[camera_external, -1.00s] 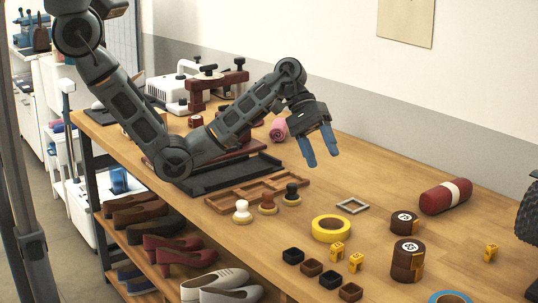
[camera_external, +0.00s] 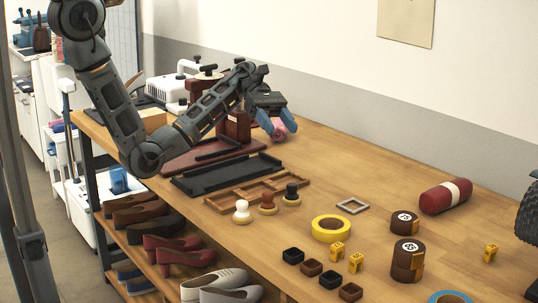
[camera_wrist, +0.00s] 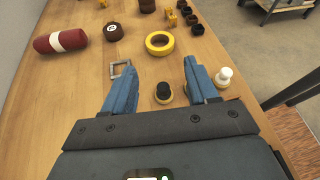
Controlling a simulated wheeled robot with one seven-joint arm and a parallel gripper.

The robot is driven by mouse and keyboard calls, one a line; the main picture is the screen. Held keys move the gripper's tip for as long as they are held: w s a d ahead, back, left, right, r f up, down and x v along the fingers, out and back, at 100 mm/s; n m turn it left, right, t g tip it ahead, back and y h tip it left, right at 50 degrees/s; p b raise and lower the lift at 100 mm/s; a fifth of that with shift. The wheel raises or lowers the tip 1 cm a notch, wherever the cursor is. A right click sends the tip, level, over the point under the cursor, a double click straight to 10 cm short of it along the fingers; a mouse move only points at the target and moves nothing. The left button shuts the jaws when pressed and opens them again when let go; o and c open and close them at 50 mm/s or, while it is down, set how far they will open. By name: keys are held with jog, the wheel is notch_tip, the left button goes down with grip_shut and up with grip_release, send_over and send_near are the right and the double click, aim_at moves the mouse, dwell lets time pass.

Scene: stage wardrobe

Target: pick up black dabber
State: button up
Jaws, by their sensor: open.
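The black dabber (camera_external: 291,194) stands upright on the wooden table, at the right end of a row with a brown dabber (camera_external: 267,202) and a white dabber (camera_external: 242,211). In the wrist view the black dabber (camera_wrist: 163,92) shows between my two blue fingers, beyond the gripper body. My gripper (camera_external: 278,126) is open and empty, raised above the table and behind the dabbers in the external view. In the wrist view the white dabber (camera_wrist: 224,76) is just right of the right finger; the brown one is not clearly seen.
A wooden compartment tray (camera_external: 240,194) lies behind the dabbers. A grey square frame (camera_external: 352,206) and yellow tape roll (camera_external: 331,229) lie to their right.

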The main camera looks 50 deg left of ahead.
send_near(292, 193)
jog(key=shift+w+d+r, duration=0.2)
jog(key=shift+d+r, duration=0.05)
jog(key=shift+d, duration=0.35)
jog(key=shift+x, duration=1.15)
jog(key=x, duration=0.2)
jog(key=p+x, duration=0.1)
jog(key=x, duration=0.2)
jog(key=shift+d+f, duration=0.2)
jog(key=shift+f, duration=0.15)
jog(key=shift+f, duration=0.1)
grip_shut()
